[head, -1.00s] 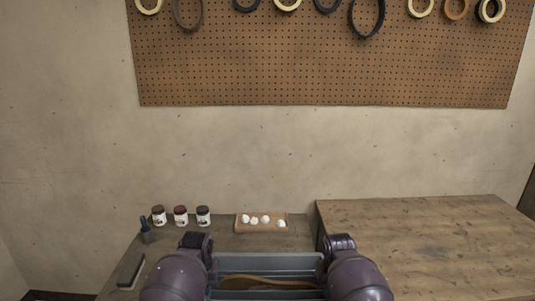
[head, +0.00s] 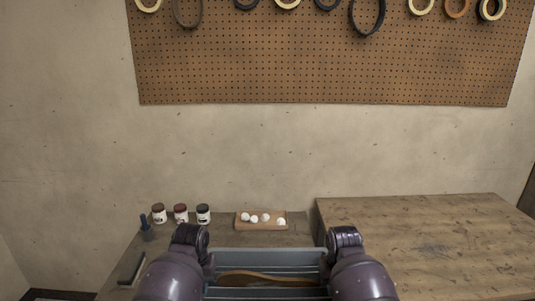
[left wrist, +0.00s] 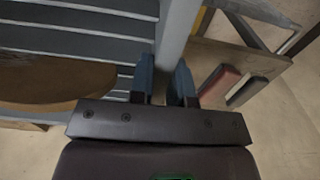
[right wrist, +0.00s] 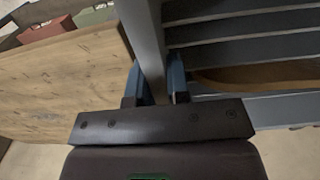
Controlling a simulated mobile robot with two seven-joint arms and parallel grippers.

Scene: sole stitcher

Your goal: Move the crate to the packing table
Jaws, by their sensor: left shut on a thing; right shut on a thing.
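The crate (head: 268,256) is grey-blue with slatted inner walls and shows at the bottom centre of the head view, between my two arms. A brown sole-shaped piece (head: 265,280) lies in it. My left gripper (left wrist: 167,84) is shut on one side wall of the crate (left wrist: 178,35). My right gripper (right wrist: 157,80) is shut on the opposite side wall (right wrist: 148,38). In the head view both gripper tips are hidden by my arms. A bare wooden table (head: 425,240) stands at the right; I cannot tell whether it is the packing table.
A darker bench ahead at the left bears several jars (head: 181,213), a tray of white balls (head: 262,225), a blue tool (head: 146,228) and a dark block (head: 131,268). A pegboard (head: 330,60) with rings hangs on the wall. The right table's top is clear.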

